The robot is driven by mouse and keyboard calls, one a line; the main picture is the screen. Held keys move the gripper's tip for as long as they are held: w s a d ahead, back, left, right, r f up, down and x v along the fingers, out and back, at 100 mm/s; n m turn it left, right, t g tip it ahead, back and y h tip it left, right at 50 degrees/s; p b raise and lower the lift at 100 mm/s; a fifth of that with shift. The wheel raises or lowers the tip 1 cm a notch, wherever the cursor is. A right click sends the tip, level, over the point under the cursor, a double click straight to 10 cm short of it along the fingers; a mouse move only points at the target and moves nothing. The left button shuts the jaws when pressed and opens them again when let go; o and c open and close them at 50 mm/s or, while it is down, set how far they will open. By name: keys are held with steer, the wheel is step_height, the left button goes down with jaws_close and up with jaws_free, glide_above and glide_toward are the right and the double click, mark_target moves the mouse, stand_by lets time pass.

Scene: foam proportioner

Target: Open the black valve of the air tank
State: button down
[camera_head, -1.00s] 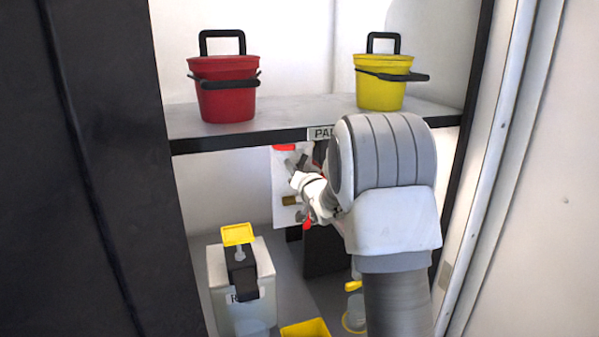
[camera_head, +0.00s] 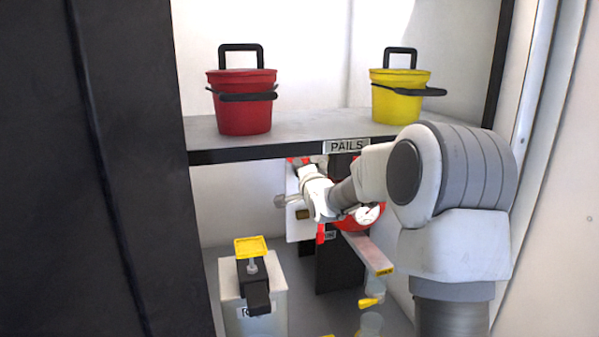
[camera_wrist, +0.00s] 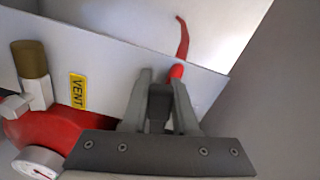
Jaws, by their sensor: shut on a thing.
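In the wrist view my gripper (camera_wrist: 162,78) has its two grey fingers on either side of a small black block (camera_wrist: 158,106), which looks like the black valve's handle. It is shut on this. A red tip and a thin red curved hose or lever (camera_wrist: 182,42) show just beyond the fingers. The red air tank (camera_wrist: 50,128) with a white gauge (camera_wrist: 38,162) is at lower left. In the head view the tank (camera_head: 350,222) and gauge (camera_head: 368,214) are under the shelf, partly behind my arm. There my fingers and the valve are hidden.
A white panel (camera_wrist: 110,60) with a yellow VENT label (camera_wrist: 78,91) and brass fitting (camera_wrist: 30,60) stands close by. The shelf (camera_head: 300,127) above holds a red pail (camera_head: 242,105) and a yellow pail (camera_head: 398,98). A white container (camera_head: 232,300) stands at lower left.

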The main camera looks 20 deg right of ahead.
steer(key=shift+r+m, duration=0.5)
steer(key=shift+m, duration=0.5)
steer(key=shift+a+r, duration=0.1)
steer(key=c, duration=1)
jaws_free()
steer(key=shift+o, duration=0.2)
steer(key=s, duration=1.7)
steer(key=shift+s+p, duration=0.2)
steer(key=shift+p, duration=0.1)
